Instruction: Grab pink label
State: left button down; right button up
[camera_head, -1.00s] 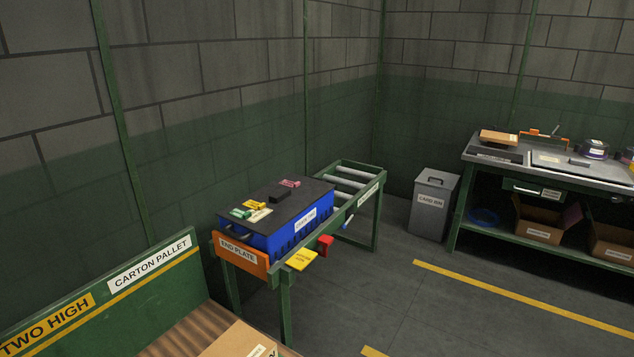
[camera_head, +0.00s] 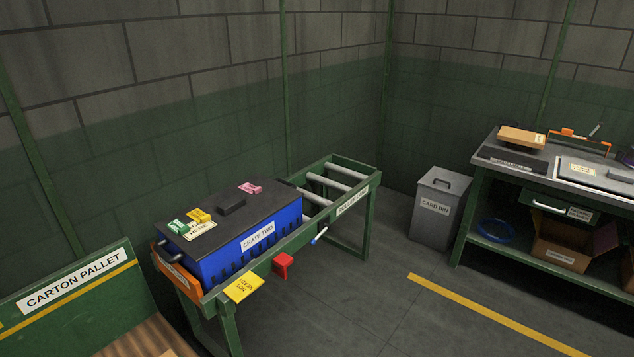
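A small pink label (camera_head: 250,188) lies on the dark lid (camera_head: 215,216) of the blue crate marked "CRATE TWO" (camera_head: 230,252), toward the lid's back edge. A black block (camera_head: 232,205) lies just in front of it. A yellow label (camera_head: 199,215), a green label (camera_head: 177,226) and a cream card (camera_head: 200,231) lie on the lid's left part. The crate sits on a green roller stand. Neither of my grippers is in view.
An orange end plate (camera_head: 178,277) closes the stand's near end. A yellow tag (camera_head: 243,287) and a red piece (camera_head: 283,265) stick out from its front side. A grey card bin (camera_head: 436,205) and a workbench (camera_head: 530,170) stand right. Open floor lies between.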

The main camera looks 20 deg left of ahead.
aim_at(248, 188)
jog(key=i+l, duration=0.1)
jog(key=i, duration=0.35)
jog(key=i+l, duration=0.1)
jog(key=i, duration=0.3)
jog(key=j+u, duration=0.05)
